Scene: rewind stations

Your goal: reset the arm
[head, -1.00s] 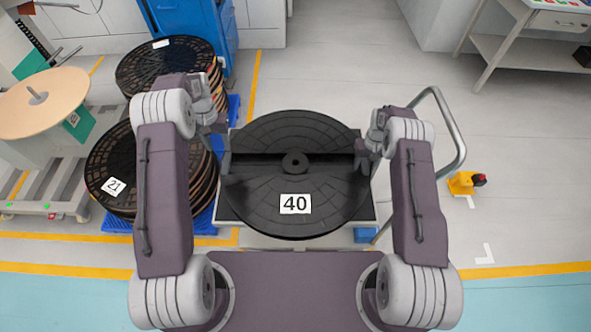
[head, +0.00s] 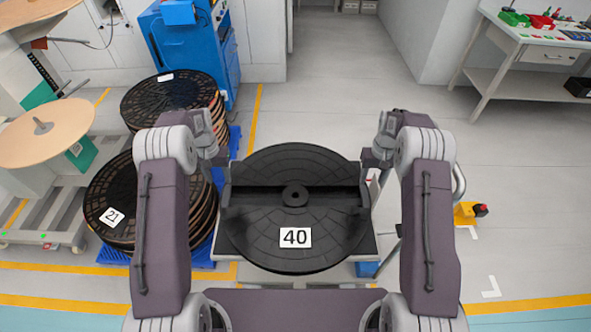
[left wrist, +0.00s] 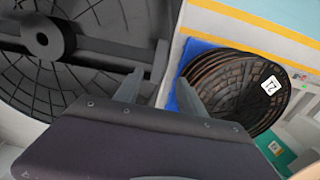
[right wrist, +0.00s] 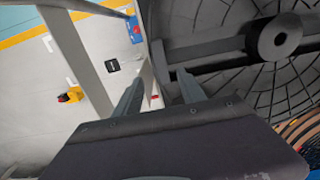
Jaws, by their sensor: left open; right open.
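The black reel labelled 40 (head: 294,262) lies flat on a grey cart (head: 228,246) in front of me, with a round hub in its middle and a dark slot across it. My left gripper (head: 222,190) is open and empty at the reel's left edge. In the left wrist view its spread fingers (left wrist: 158,90) show between the reel and a stack of brown-black reels. My right gripper (head: 370,188) is open and empty at the reel's right edge. In the right wrist view its fingers (right wrist: 160,86) are apart beside the cart's edge. Both arms reach forward, bent at the elbows.
Reel stacks, one labelled 21 (head: 112,217), stand at the left on blue pallets. A machine with a tan disc (head: 45,135) is at far left. A blue cabinet (head: 190,45) stands behind. A yellow device (head: 466,214) is on the floor at right. A workbench (head: 530,50) is at back right.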

